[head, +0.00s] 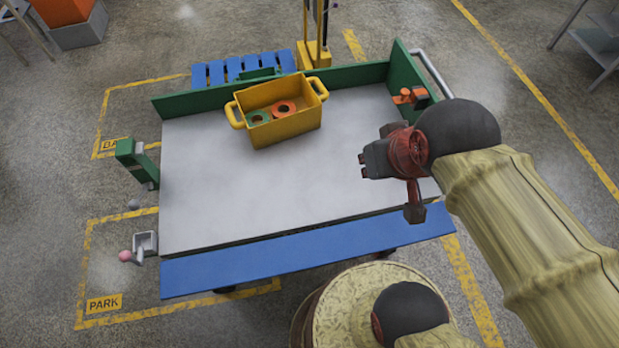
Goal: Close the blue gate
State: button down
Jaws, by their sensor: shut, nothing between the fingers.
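The blue gate (310,252) is a long flat panel along the near edge of a cart with a pale grey bed (235,195). Its broad face shows below the bed edge, and it appears folded down and outward rather than upright. My gripper (363,166) is shut and empty, over the right part of the bed, apart from the gate and pointing left. A grey bracket with a pink knob (125,256) sits at the cart's near left corner, by the gate's left end.
A yellow bin (285,130) with green and orange rings stands at the back of the bed. Green walls (180,104) edge the back and right. A green post (132,158) stands left. An orange-handled fitting (405,97) is at the right wall. The middle of the bed is clear.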

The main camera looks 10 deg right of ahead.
aim_at(272, 258)
jog(key=k+l, duration=0.35)
jog(key=k, duration=0.15)
jog(key=k+l, duration=0.35)
jog(key=k+l+u, duration=0.1)
jog(key=k+l, duration=0.25)
jog(key=k, duration=0.25)
jog(key=k+l, duration=0.3)
jog(key=k, duration=0.15)
